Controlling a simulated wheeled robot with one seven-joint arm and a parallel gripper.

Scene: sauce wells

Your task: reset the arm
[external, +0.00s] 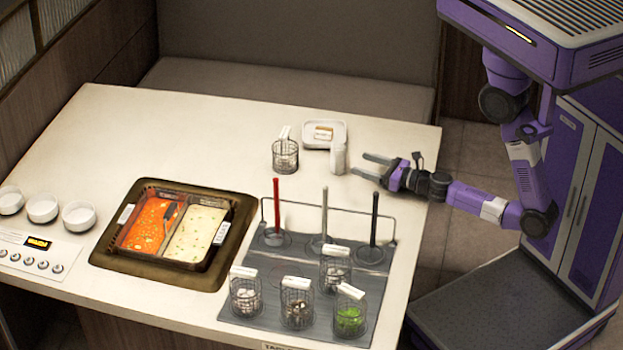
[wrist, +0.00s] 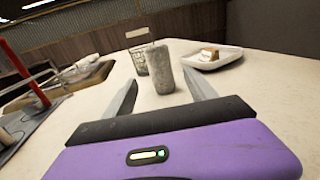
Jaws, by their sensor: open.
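My gripper (external: 371,166) is open and empty above the right edge of the table (external: 330,109). In the wrist view its two fingers (wrist: 160,97) are spread apart, with a grey-white cylinder (wrist: 163,67) standing upright beyond and between them. The cylinder (external: 338,157) also shows in the external view, left of the fingertips and apart from them. My arm reaches out from the right side, bent low at the elbow.
A wire basket (external: 285,157) and a white dish (external: 324,134) stand near the cylinder. A rack with upright handled tools (external: 277,208) and several baskets on a grey mat (external: 290,262) lie in front. A two-part pot (external: 154,259) sits left. The table's back left is clear.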

